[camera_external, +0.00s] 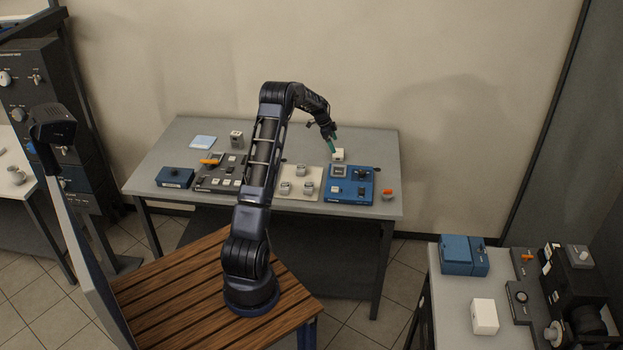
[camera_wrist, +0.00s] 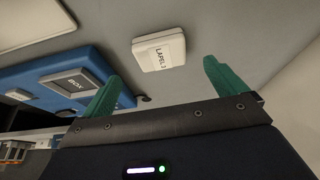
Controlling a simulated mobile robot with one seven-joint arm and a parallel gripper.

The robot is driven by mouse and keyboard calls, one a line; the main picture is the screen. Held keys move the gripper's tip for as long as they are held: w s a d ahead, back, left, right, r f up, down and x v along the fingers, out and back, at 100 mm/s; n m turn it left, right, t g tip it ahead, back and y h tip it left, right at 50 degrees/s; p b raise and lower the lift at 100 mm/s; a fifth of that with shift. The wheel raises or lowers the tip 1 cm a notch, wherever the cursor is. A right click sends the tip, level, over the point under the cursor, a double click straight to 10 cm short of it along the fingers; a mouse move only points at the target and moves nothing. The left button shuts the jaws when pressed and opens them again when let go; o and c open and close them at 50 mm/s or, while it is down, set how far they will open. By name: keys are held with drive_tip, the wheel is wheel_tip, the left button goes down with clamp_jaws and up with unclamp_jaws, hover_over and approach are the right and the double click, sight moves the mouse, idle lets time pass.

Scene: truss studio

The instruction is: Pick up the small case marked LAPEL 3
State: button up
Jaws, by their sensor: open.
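The small white case marked LAPEL 3 (camera_wrist: 158,52) lies on the grey table, its label readable in the wrist view. In the external view the small white case (camera_external: 339,155) sits near the back right of the table, behind the blue panel. My gripper (camera_wrist: 158,82) has two green fingers spread apart with nothing between them. The case appears just beyond the fingertips, roughly between them. In the external view my gripper (camera_external: 333,146) is right at the case, its fingers partly hiding it; I cannot tell whether they touch.
The grey tabletop (camera_external: 378,150) right of the case is clear.

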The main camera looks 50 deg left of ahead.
sight(338, 152)
drive_tip(key=shift+x, duration=2.65)
drive_tip(key=shift+w, duration=0.15)
drive_tip(key=c, duration=1.1)
